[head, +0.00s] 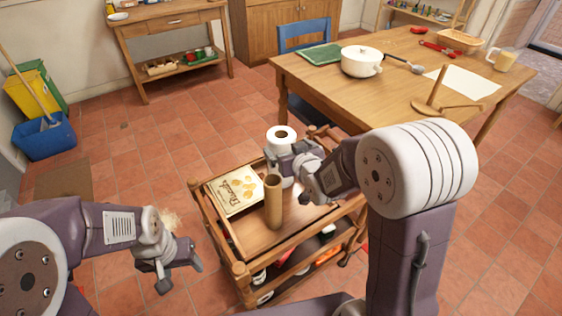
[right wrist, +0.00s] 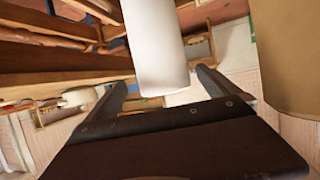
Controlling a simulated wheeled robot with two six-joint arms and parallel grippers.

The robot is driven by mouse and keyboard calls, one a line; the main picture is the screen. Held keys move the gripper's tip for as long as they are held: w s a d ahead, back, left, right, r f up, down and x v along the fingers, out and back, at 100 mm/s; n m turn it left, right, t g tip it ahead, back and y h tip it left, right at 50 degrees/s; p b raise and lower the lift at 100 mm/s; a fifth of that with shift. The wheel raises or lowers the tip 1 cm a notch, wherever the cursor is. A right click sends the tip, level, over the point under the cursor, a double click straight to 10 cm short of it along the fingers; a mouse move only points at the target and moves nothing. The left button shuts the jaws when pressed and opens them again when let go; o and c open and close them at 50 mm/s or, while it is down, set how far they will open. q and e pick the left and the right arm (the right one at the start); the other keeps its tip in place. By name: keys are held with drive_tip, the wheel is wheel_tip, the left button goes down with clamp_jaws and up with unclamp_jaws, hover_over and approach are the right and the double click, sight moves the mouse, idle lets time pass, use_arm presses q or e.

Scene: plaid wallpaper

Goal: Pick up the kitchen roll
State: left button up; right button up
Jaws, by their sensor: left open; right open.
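The kitchen roll (head: 281,133) is white with a dark hole in its top. It stands upright at the back of the wooden trolley's top (head: 233,235), partly hidden by my right gripper (head: 285,165). My right gripper is open at the roll's side. In the right wrist view the white roll (right wrist: 157,45) shows between the two spread fingers (right wrist: 165,88), with a gap on each side. I cannot tell whether it touches either finger. My left gripper (head: 181,274) is open and empty, left of the trolley.
A brown upright cylinder (head: 273,203) stands on the trolley in front of the roll, with a biscuit box (head: 238,190) to its left. A tan cylinder (right wrist: 288,55) is close on the right in the wrist view. The dining table (head: 400,100) carries a white pot (head: 361,62).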

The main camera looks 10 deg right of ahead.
drive_tip(key=b+x, duration=0.1)
drive_tip(key=x, duration=0.4)
drive_tip(key=shift+w+a+f, duration=0.1)
drive_tip(key=shift+w+a, duration=0.15)
drive_tip(key=c, duration=2)
